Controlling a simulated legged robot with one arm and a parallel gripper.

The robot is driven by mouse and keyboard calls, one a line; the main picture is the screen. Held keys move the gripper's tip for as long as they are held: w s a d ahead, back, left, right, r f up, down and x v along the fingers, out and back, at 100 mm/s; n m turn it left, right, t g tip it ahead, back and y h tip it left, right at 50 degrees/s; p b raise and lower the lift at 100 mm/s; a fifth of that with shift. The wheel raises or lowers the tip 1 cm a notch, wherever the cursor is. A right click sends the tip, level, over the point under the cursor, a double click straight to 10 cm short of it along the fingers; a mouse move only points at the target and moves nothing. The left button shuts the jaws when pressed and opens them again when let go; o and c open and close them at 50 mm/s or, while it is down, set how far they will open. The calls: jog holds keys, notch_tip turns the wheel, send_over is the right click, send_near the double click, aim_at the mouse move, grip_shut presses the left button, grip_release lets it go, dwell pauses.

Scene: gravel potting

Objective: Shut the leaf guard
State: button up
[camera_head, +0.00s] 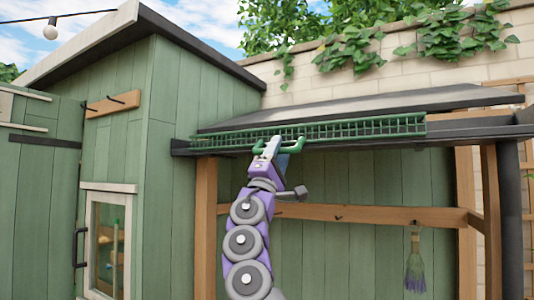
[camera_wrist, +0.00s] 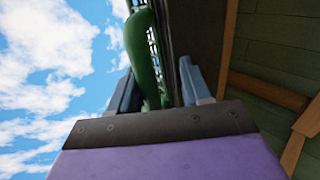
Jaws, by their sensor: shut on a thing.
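The leaf guard (camera_head: 350,128) is a long green mesh panel along the gutter at the front edge of the lean-to roof. A green handle (camera_head: 293,146) sticks out below its left part. My gripper (camera_head: 271,148) reaches up from below and is at this handle. In the wrist view the thick green handle (camera_wrist: 142,50) stands between the two grey fingers of my gripper (camera_wrist: 155,90), which are shut on it. The mesh shows behind the handle. Where the fingers touch it is partly hidden.
The dark gutter (camera_head: 470,130) runs along the roof edge (camera_head: 370,105). A green shed (camera_head: 180,100) stands at the left. A wooden rail (camera_head: 370,215) crosses behind my arm, and a brush (camera_head: 415,270) hangs from it at the right. Open air lies in front of the gutter.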

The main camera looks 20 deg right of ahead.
jog(key=shift+d+f, duration=0.1)
jog(key=shift+d, duration=0.25)
jog(key=shift+w+a, duration=0.15)
jog(key=shift+a, duration=0.95)
